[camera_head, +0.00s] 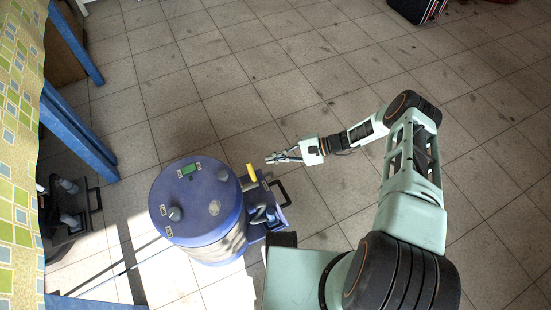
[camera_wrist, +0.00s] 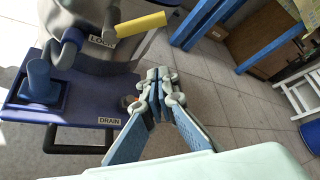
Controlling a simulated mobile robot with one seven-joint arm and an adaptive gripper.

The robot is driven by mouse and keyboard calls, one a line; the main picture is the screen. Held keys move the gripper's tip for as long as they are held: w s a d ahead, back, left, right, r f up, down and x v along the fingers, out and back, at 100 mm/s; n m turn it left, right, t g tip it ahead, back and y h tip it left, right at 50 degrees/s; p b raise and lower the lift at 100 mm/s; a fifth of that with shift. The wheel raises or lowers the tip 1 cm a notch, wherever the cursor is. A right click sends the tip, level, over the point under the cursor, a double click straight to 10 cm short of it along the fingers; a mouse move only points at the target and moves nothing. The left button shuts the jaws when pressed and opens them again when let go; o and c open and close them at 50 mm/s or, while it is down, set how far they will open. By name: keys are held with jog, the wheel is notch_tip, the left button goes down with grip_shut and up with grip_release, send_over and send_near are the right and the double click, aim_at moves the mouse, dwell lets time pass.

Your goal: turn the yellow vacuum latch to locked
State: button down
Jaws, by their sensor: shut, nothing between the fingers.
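The yellow latch (camera_head: 251,172) is a short bar at the right side of the blue drum-shaped vacuum (camera_head: 188,222). In the wrist view the yellow latch (camera_wrist: 141,24) points right and slightly up from a grey pivot, beside a partly covered label that seems to read LOCK (camera_wrist: 102,43). My gripper (camera_head: 269,160) is shut and empty, a little right of and beyond the latch in the head view. In the wrist view my gripper (camera_wrist: 158,76) sits below and right of the latch's free end, apart from it. The latch's exact position against its markings is unclear.
A blue shelf marked DRAIN (camera_wrist: 109,121) carries a blue knob (camera_wrist: 42,82) and a black handle (camera_wrist: 75,148). A dark unit (camera_head: 68,212) stands at left under a table with a patterned cloth (camera_head: 20,120) and blue legs (camera_head: 80,135).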

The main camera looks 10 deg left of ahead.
aim_at(252, 174)
jog(key=s+a, duration=0.3)
jog(key=a, duration=0.2)
jog(key=shift+s+r, duration=0.2)
jog(key=shift+s, duration=0.15)
